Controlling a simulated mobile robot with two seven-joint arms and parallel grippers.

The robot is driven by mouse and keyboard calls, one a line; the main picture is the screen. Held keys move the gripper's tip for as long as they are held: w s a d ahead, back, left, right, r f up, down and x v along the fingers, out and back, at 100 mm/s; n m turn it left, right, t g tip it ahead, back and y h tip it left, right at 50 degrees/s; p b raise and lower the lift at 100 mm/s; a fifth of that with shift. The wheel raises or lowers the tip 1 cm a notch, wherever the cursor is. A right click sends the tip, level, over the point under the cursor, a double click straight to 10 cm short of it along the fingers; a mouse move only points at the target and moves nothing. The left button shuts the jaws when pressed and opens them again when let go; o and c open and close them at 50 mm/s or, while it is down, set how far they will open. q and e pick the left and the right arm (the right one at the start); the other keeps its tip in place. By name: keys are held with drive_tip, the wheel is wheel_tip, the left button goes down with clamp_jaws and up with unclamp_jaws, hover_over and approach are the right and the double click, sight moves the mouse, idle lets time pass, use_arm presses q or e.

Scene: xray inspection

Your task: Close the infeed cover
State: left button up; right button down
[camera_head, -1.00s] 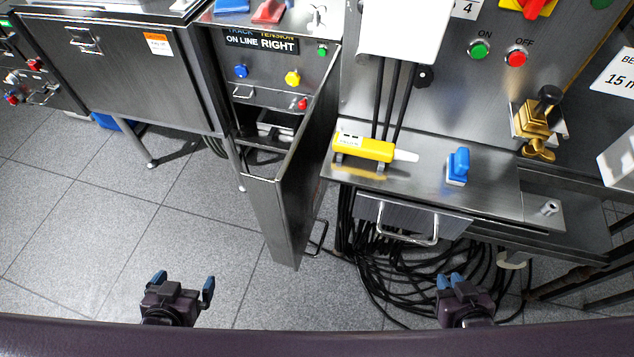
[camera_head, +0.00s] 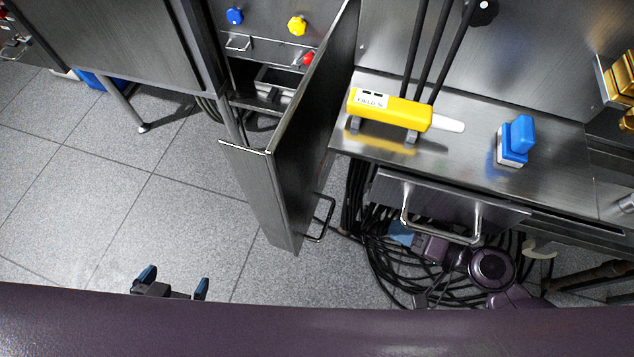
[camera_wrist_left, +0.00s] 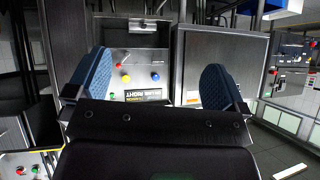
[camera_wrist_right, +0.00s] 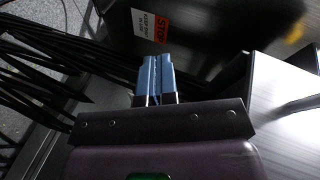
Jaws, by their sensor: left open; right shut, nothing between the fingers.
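A tall metal panel (camera_head: 305,130), which looks like the infeed cover, stands swung open from the knob cabinet in the head view. A wire handle (camera_head: 320,218) is on its right face. My left gripper (camera_head: 174,284) is open and empty above the floor, left of the panel and apart from it. Its spread blue fingers also show in the left wrist view (camera_wrist_left: 155,85). My right gripper (camera_head: 402,233) is right of the panel, low by the drawer and cables, partly hidden. In the right wrist view its fingers (camera_wrist_right: 156,78) are shut with nothing between them.
A drawer handle (camera_head: 440,225) juts out above my right arm. Black cables (camera_head: 375,260) hang and coil under the bench (camera_head: 470,150). A yellow device (camera_head: 390,108) and a blue switch (camera_head: 515,140) are on the bench. The floor (camera_head: 120,200) left of the panel is clear.

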drive_tip(key=y, duration=0.1)
drive_tip(key=m+g+y+b, duration=0.1)
drive_tip(key=g+y+b, duration=0.1)
drive_tip(key=y+b, duration=0.15)
approach(304, 188)
drive_tip(key=shift+y, duration=0.35)
drive_tip(key=x, duration=0.6)
drive_tip(key=shift+w+f+p, duration=0.2)
drive_tip(key=shift+f+p, duration=0.05)
drive_tip(key=shift+p, duration=0.1)
drive_tip(key=shift+w+a, duration=0.2)
drive_tip(key=shift+a, duration=0.5)
